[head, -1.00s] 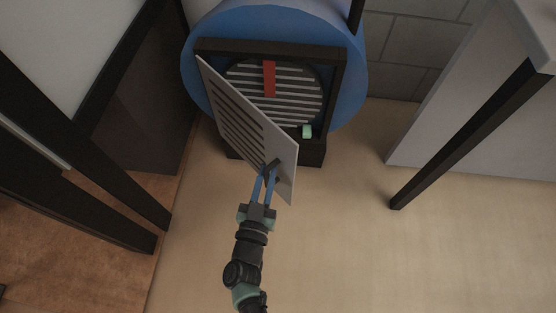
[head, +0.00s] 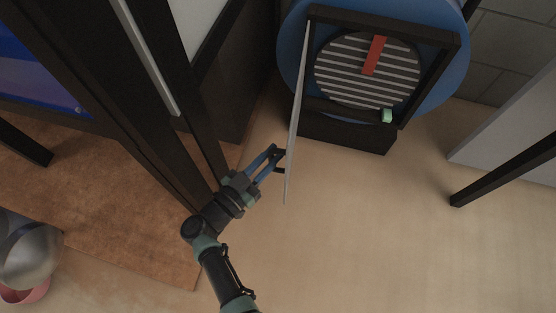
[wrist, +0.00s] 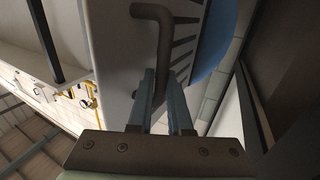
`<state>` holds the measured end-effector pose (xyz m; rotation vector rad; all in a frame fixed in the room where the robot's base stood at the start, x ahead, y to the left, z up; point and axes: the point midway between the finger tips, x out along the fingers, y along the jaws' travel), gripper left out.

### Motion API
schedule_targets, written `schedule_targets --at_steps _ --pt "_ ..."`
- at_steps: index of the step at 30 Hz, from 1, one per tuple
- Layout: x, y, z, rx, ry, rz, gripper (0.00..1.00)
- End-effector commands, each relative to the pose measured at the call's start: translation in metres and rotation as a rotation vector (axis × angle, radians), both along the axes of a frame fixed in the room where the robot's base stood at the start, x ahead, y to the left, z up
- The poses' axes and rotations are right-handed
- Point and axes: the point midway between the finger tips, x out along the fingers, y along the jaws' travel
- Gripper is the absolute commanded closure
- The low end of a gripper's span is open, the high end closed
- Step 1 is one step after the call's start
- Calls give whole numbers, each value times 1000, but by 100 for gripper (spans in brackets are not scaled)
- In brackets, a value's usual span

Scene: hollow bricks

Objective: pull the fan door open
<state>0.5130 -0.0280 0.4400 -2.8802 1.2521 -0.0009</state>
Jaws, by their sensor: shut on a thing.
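The fan door (head: 297,110) is a thin pale panel, seen almost edge-on in the head view. It hangs from the left side of the dark square frame (head: 452,60) and stands wide open, pointing toward me. In the wrist view its slotted grey face (wrist: 118,45) carries a dark bent handle (wrist: 155,12). My gripper (head: 278,158) is at the door's left face near its free end. Its blue fingers (wrist: 164,75) are shut on the handle; the exact contact is partly hidden. Inside the frame, the round slatted fan grille (head: 345,75) with a red bar (head: 375,55) is exposed.
A blue round housing (head: 292,60) surrounds the frame, with a small pale green piece (head: 387,115) at its lower right. Dark posts (head: 150,120) stand close left of my arm. A metal pot (head: 28,250) is at lower left. Floor right of the door is clear.

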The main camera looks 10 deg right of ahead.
Motion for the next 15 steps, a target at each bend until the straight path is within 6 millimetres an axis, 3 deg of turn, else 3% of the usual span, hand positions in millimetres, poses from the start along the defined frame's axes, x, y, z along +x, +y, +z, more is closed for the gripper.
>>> schedule_targets --at_steps 15 --pt "9 7 2 1 -2 -69 100"
